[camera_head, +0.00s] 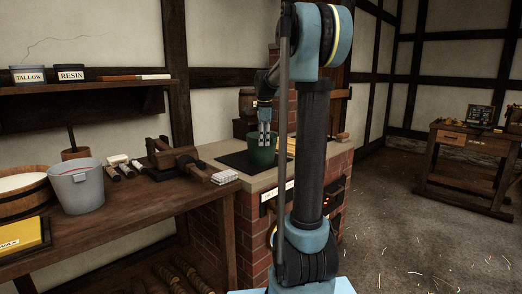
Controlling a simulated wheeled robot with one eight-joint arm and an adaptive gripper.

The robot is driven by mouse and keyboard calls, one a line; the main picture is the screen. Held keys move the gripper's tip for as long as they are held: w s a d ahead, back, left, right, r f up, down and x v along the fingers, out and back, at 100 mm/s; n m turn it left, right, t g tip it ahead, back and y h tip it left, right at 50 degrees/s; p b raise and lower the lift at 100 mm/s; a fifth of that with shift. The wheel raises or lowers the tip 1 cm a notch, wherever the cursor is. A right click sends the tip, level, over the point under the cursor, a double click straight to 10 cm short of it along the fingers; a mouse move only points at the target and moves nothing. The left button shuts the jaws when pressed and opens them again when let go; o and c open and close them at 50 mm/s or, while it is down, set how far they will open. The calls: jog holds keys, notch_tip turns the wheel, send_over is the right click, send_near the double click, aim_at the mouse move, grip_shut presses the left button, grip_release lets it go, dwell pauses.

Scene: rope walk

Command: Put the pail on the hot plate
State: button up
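A dark green pail-like vessel (262,157) is at the black hot plate (232,161), on the pale top of the brick stove. It looks upright; I cannot tell whether it rests on the plate or hangs just above it. My gripper (264,144) points down at the green vessel, its fingers overlapping the near rim. The fingers are small here, and I cannot tell whether they grip the rim. The grey pail is well apart from my gripper.
The bench (135,215) also bears a wooden tub (22,196), a yellow box (22,238) and a wooden vice-like tool (172,158). My arm hides part of the stove. Floor at right is open before a side table (466,150).

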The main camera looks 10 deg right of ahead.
notch_tip(320, 180, up, 6)
jog(key=s+d+f+n, duration=0.1)
jog(key=s+f+n, duration=0.4)
jog(key=s, duration=0.7)
jog(key=s+f+n, duration=0.5)
jog(key=s, duration=0.6)
jog(key=s+f+n, duration=0.8)
jog(key=s+f, duration=0.8)
jog(key=shift+s+f+n+t, duration=0.2)
jog(key=shift+n+t, duration=0.1)
jog(key=shift+t, duration=0.1)
jog(key=shift+w+d+f, duration=0.1)
jog(key=shift+w+f, duration=0.1)
jog(key=shift+w, duration=0.3)
